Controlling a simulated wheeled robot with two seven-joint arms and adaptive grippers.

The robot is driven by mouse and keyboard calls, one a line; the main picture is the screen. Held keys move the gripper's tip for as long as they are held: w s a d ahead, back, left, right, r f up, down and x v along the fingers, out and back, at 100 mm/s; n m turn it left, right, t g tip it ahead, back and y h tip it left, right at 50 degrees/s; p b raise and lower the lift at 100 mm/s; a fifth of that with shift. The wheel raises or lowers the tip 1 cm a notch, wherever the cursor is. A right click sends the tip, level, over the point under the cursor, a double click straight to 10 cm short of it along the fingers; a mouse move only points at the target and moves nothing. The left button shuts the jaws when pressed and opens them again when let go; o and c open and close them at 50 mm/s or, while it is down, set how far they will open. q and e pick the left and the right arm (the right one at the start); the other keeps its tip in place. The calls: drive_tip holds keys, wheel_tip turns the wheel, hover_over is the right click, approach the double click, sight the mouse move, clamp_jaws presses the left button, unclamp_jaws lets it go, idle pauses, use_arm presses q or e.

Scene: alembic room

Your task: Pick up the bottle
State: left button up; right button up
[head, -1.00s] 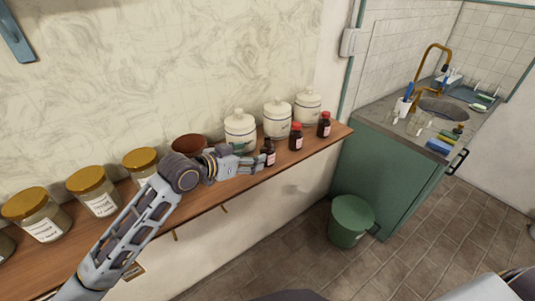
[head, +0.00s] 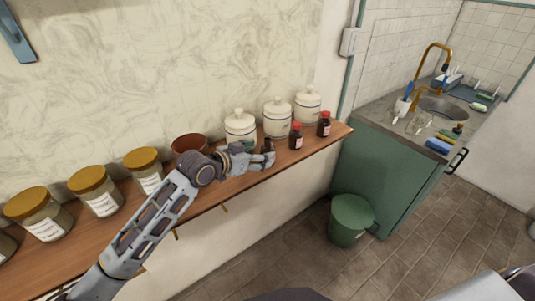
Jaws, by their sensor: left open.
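A small dark brown bottle (head: 268,146) stands on the wooden wall shelf (head: 222,190). My left gripper (head: 266,160) is open at this bottle and covers its lower part. I cannot tell whether the fingers touch it. Two more dark bottles with red caps stand further right on the shelf, one (head: 296,136) just right of the gripper and one (head: 324,124) near the shelf's right end. My right gripper is not in view.
White lidded canisters (head: 277,118) stand behind the bottles. A brown bowl (head: 189,144) and several gold-lidded jars (head: 97,190) stand to the left. A green bucket (head: 350,220) is on the floor, beside a green sink cabinet (head: 385,175).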

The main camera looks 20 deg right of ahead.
sight(262, 152)
use_arm(q)
drive_tip(key=shift+p+x, duration=0.4)
drive_tip(key=shift+x, duration=2)
drive_tip(key=shift+s+d, duration=0.15)
drive_tip(key=shift+c, duration=0.3)
drive_tip(key=shift+r, duration=0.1)
drive_tip(key=c, duration=1.2)
drive_tip(key=shift+o, duration=0.2)
drive_tip(key=shift+r, duration=0.15)
drive_tip(key=shift+r+b, duration=0.45)
drive_tip(key=shift+r, duration=4.45)
